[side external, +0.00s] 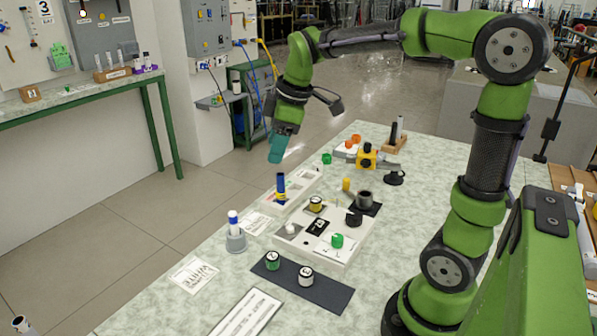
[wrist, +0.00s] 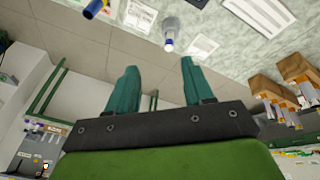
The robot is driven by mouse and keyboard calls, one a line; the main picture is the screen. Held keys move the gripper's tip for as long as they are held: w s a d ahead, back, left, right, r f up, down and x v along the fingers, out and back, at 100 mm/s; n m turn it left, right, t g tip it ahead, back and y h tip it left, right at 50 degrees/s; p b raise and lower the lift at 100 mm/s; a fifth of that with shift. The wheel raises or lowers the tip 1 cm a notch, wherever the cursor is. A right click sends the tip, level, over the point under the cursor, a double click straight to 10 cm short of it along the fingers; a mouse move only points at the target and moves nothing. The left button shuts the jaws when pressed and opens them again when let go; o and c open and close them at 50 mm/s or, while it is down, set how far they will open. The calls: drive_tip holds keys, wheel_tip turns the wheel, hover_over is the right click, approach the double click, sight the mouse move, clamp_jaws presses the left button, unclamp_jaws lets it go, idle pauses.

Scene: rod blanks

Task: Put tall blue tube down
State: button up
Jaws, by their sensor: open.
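The tall blue tube (side external: 281,184) stands upright in the long white holder (side external: 268,203) near the table's left edge. In the wrist view the blue tube (wrist: 94,9) shows at the top left, cut off by the frame edge, with a yellowish end. My gripper (side external: 276,158) hangs above and slightly left of the tube, clear of it. In the wrist view its two teal fingers (wrist: 158,70) are apart with nothing between them. The bottom of the tube is hidden inside the holder.
A white tube with a blue band (side external: 233,222) stands in a grey cup (side external: 236,243). A white compartment tray (side external: 345,250) holds several small parts. A dark mat (side external: 328,294) carries two round pieces. Printed cards lie along the left edge.

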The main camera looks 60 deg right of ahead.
drive_tip(key=s+a+f+m+t, duration=0.1)
drive_tip(key=s+a+m, duration=0.3)
drive_tip(key=s+m, duration=0.1)
drive_tip(key=s+a+f+m+t+y, duration=0.1)
drive_tip(key=s+a+m+t, duration=0.1)
drive_tip(key=s+a+m, duration=0.2)
drive_tip(key=s+m, duration=0.2)
drive_tip(key=s, duration=0.2)
drive_tip(key=shift+s+a+f+y, duration=0.15)
drive_tip(key=shift+s+a+y, duration=0.15)
drive_tip(key=shift+a, duration=0.05)
